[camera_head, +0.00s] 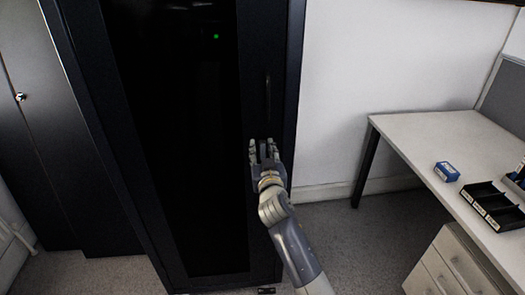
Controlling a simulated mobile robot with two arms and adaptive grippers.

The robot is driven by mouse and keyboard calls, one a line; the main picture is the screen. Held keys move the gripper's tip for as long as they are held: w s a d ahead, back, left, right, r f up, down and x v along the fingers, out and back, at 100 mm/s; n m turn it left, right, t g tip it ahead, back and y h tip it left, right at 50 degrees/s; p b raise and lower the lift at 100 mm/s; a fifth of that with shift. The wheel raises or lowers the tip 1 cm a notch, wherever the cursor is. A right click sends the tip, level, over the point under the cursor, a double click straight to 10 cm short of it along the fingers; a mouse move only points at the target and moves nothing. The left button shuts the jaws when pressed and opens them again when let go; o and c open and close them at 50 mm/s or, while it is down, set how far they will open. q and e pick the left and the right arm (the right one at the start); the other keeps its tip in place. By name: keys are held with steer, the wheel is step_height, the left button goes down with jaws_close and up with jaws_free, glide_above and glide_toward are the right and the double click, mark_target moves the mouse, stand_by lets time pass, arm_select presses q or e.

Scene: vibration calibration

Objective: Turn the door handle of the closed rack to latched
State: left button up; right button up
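The tall black rack (220,255) stands ahead with its dark door closed in its frame. A slim dark door handle (267,97) runs upright on the right side of the door. My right gripper (263,150) is just below the handle, in front of the door edge. Its two fingers point up and stand apart, with a dark gap between them. I cannot tell whether it touches the door or the handle's lower end. My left gripper is not in view.
A small green light (216,36) glows inside the rack. On the right is a desk (420,130) with a blue box (447,171) and black trays (490,205). Floor between rack and desk is clear.

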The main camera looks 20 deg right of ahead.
jaws_close()
steer(key=shift+n, duration=0.3)
steer(key=n, duration=0.3)
steer(key=shift+n+p, duration=0.35)
steer(key=shift+n, duration=0.05)
steer(key=n, duration=0.3)
steer(key=shift+n+p, duration=0.3)
steer(key=n+p, duration=0.1)
steer(key=n, duration=0.4)
steer(key=shift+a+n, duration=0.1)
steer(key=shift+n, duration=0.2)
steer(key=n+p, duration=0.1)
steer(key=n, duration=0.3)
steer(key=shift+f, duration=0.1)
steer(key=shift+n, duration=0.3)
